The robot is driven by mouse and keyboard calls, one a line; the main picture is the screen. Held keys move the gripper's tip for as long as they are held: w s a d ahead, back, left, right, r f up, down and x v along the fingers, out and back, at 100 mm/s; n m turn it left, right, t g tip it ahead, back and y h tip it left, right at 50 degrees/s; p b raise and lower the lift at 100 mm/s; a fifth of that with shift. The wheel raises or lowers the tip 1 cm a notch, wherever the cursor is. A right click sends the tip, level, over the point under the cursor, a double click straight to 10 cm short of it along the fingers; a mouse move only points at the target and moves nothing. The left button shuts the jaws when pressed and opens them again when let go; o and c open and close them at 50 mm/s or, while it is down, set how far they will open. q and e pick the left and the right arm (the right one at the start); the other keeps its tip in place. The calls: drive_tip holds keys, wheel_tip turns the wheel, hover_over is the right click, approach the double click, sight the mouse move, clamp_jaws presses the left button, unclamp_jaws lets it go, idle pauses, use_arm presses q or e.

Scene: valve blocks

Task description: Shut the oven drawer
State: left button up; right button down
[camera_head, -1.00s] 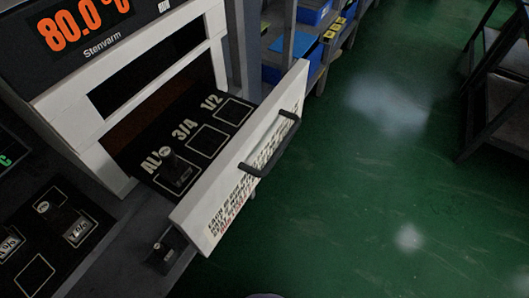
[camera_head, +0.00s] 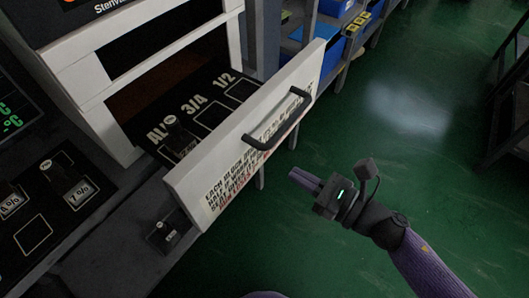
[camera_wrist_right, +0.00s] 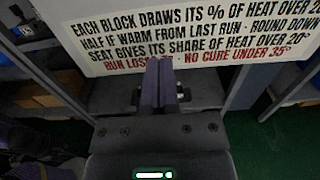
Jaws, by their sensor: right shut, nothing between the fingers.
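The oven (camera_head: 80,62) stands at the upper left with its drawer pulled out. The drawer's white front panel (camera_head: 190,184) carries printed text and a black bar handle (camera_head: 255,143). Inside the drawer is a black tray with seats marked ALL, 3/4 and 1/2; a dark block (camera_head: 178,137) stands near the ALL mark. My right gripper (camera_head: 296,175) is shut and empty, in front of the panel and to the right of the handle. In the right wrist view the shut fingers (camera_wrist_right: 158,85) point at the printed panel (camera_wrist_right: 190,35). Contact with the panel cannot be told. My left gripper is out of view.
Several blocks, one marked 7% (camera_head: 66,181), stand on a dark bench at the left. Another small block (camera_head: 163,238) sits below the drawer front. Shelves with blue bins (camera_head: 336,8) are behind.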

sight(253, 149)
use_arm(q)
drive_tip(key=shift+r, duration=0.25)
use_arm(e)
drive_tip(key=x, duration=0.8)
drive_tip(key=shift+w+a, duration=0.15)
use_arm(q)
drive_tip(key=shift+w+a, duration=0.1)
use_arm(e)
drive_tip(key=shift+a, duration=0.1)
